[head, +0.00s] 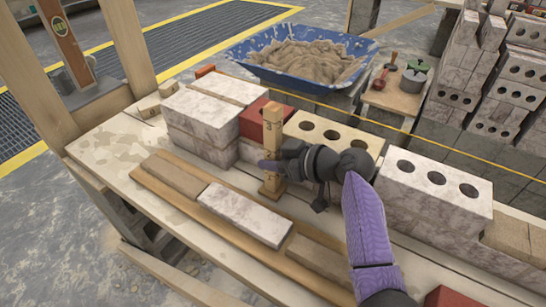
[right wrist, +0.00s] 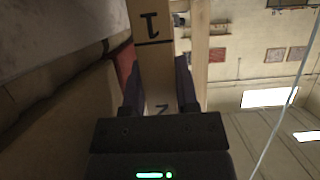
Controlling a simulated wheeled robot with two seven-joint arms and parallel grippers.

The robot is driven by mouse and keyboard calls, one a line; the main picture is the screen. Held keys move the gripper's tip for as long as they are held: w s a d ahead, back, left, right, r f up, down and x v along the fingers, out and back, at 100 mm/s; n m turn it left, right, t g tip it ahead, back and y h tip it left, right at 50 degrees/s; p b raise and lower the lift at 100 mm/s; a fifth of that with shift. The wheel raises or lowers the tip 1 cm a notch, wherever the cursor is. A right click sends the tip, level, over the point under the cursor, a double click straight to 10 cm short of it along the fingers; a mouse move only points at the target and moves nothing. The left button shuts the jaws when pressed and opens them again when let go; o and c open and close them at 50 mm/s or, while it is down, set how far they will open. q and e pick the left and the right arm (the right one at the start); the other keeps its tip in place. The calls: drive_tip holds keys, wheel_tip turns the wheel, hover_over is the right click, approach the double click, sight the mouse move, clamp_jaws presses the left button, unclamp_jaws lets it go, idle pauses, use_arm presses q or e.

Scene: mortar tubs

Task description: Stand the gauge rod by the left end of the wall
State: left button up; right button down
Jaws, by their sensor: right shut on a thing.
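The gauge rod (head: 271,135) is an upright wooden post with a small foot (head: 271,188), in front of the red block of the wall. Black marks show on the rod in the right wrist view (right wrist: 152,25). My right gripper (head: 273,167) is shut on the rod's lower half; its fingers flank the rod in the right wrist view (right wrist: 160,85). I cannot tell whether the foot touches the bench. The wall's left end is stacked pale blocks (head: 198,130), left of the rod. My left gripper is not in view.
A red block (head: 257,118), a cream holed block (head: 333,135) and a white holed block (head: 435,185) continue the wall rightward. A yellow string (head: 400,127) runs behind. Planks and a pale slab (head: 243,213) lie in front. A blue mortar tub (head: 245,50) stands behind.

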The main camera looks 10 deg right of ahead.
drive_tip(key=shift+f, duration=0.2)
drive_tip(key=shift+c, duration=1.4)
unclamp_jaws()
drive_tip(key=p+v, duration=0.4)
drive_tip(key=v, duration=0.6)
